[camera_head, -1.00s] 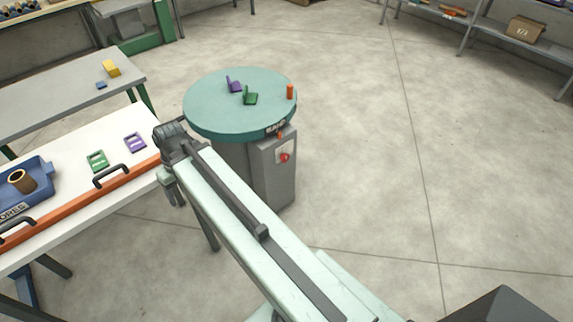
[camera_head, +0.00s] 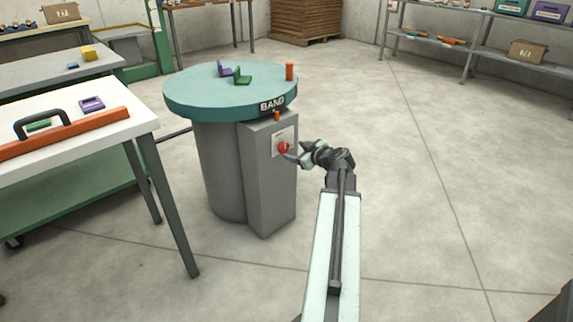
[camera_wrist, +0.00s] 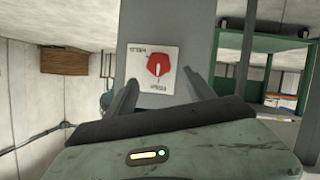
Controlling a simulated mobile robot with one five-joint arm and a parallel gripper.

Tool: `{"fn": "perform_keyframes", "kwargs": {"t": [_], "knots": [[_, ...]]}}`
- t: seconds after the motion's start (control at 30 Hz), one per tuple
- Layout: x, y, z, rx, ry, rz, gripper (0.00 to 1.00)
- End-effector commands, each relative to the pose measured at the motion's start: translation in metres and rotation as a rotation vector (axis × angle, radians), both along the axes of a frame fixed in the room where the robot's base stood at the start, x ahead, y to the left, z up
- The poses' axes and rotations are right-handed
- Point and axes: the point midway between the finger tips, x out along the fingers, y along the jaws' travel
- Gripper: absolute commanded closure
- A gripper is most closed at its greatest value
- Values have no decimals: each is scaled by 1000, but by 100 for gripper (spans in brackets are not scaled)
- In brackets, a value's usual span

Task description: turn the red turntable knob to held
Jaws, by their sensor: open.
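The red turntable knob (camera_head: 284,147) sits on a white plate on the front of the grey box of the turntable pedestal (camera_head: 268,190). In the wrist view the red knob (camera_wrist: 158,64) has a white pointer line that runs roughly vertically. Small lettering stands at the plate's upper left and lower right, too small to read surely. My gripper (camera_head: 296,155) is open in front of the knob. In the wrist view its two fingers (camera_wrist: 163,95) stand to the left and right below the knob, apart from each other with nothing between them. Contact with the knob cannot be told.
The teal turntable top (camera_head: 195,95) carries purple and green brackets and an orange peg, with a "BAND" label on its rim. A white table (camera_head: 110,95) with an orange rail stands at left. Shelves (camera_head: 480,45) stand at back right. The floor at right is clear.

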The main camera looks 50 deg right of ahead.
Motion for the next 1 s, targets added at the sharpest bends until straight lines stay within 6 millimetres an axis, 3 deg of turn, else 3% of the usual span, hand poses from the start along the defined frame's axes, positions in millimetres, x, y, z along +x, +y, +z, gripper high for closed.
{"fn": "perform_keyframes", "kwargs": {"t": [0.27,0.63,0.9,0.93,1.0], "knots": [[8,-4,-4,-4,-2,0,38],[66,-16,-28,-4,-1,0,38],[70,-16,-27,-2,-1,-2,38],[70,-16,-27,-2,-1,-2,40],[70,-16,-27,-2,-1,-2,60]]}}
